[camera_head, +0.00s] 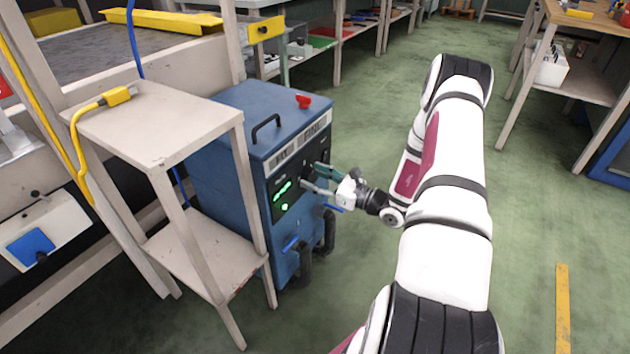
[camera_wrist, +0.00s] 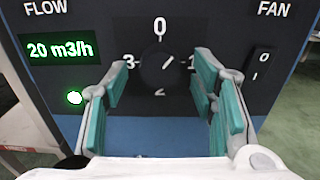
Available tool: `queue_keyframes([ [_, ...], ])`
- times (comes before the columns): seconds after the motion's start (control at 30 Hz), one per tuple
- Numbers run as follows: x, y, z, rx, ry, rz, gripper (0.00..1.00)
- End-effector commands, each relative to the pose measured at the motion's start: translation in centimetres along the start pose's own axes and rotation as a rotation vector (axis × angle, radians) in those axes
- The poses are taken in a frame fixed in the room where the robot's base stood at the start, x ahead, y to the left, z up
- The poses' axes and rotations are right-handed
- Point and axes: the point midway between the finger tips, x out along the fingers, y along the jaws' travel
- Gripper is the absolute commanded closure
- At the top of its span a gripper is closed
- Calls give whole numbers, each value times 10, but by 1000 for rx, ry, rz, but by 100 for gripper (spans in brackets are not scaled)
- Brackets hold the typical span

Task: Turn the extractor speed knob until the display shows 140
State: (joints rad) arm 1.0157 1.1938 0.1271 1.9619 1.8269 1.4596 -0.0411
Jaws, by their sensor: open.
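The blue extractor (camera_head: 230,138) stands at the centre left in the head view. Its speed knob (camera_wrist: 158,66) is black with a white pointer mark and sits on a dial in the wrist view. The pointer is tilted to the upper right, between 0 and 1. The green display (camera_wrist: 60,48) reads 20 m3/h under the label FLOW; in the head view it is a small green glow (camera_head: 282,190). My gripper (camera_wrist: 161,98) is open, its teal fingers on either side of the knob and apart from it. The gripper (camera_head: 318,177) is at the panel in the head view.
A black FAN rocker switch (camera_wrist: 262,66) is right of the knob, and a green lamp (camera_wrist: 75,98) is below the display. A beige shelf stand (camera_head: 160,115) stands close left of the extractor.

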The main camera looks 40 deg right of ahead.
Motion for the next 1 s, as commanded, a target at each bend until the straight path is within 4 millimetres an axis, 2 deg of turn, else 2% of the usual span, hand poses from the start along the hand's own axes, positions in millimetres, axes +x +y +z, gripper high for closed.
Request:
queue_keyframes([
  [0.33, 4, 0, 0, 0, 0, -1, 48],
  [0.37, 4, 0, 0, 0, 0, -1, 52],
  [0.5, 4, 0, 0, 0, 0, -1, 84],
  [0.57, 4, 0, 0, 0, 0, -1, 96],
  [1.0, 4, 0, 2, 73, 1, 0, 96],
])
